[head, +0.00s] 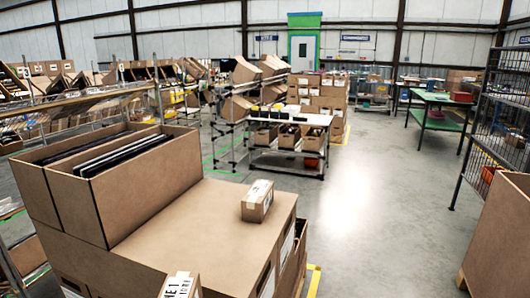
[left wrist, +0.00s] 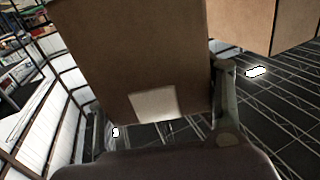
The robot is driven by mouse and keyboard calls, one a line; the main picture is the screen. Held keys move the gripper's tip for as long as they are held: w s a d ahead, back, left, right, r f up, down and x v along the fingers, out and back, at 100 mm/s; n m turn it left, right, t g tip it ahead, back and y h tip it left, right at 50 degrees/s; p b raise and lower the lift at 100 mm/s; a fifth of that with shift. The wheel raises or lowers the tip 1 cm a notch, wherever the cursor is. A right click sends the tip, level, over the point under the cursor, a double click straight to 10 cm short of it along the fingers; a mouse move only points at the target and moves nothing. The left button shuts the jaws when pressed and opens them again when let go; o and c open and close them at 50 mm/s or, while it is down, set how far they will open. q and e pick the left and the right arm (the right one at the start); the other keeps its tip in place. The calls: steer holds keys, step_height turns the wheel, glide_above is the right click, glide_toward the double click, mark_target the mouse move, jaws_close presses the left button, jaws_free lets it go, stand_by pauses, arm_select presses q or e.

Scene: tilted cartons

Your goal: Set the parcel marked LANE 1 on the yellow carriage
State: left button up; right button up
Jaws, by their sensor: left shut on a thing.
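A brown parcel (left wrist: 140,50) fills the middle of the left wrist view, with a pale label patch near its lower edge. My left gripper (left wrist: 165,95) is shut on it, with a finger at each side. In the head view, a small parcel (head: 181,288) with a partly cut-off white label rises at the bottom edge; I cannot tell if it is the held one. No full LANE 1 marking is readable on it. No yellow carriage is clearly seen; a yellow strip (head: 314,282) shows low at the right of the cartons. My right gripper is not in view.
A small taped parcel (head: 257,201) sits on a large carton (head: 190,235). An open carton with dark flat items (head: 135,185) stands at left. A white-topped cart (head: 290,127) stands behind. A mesh rack (head: 500,110) and carton (head: 503,240) are at right. Open floor lies between.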

arm_select(q)
steer(key=shift+s+f, duration=0.2)
steer(key=shift+s, duration=0.2)
steer(key=s+f, duration=0.2)
steer(key=s, duration=0.5)
steer(key=shift+s+f, duration=0.4)
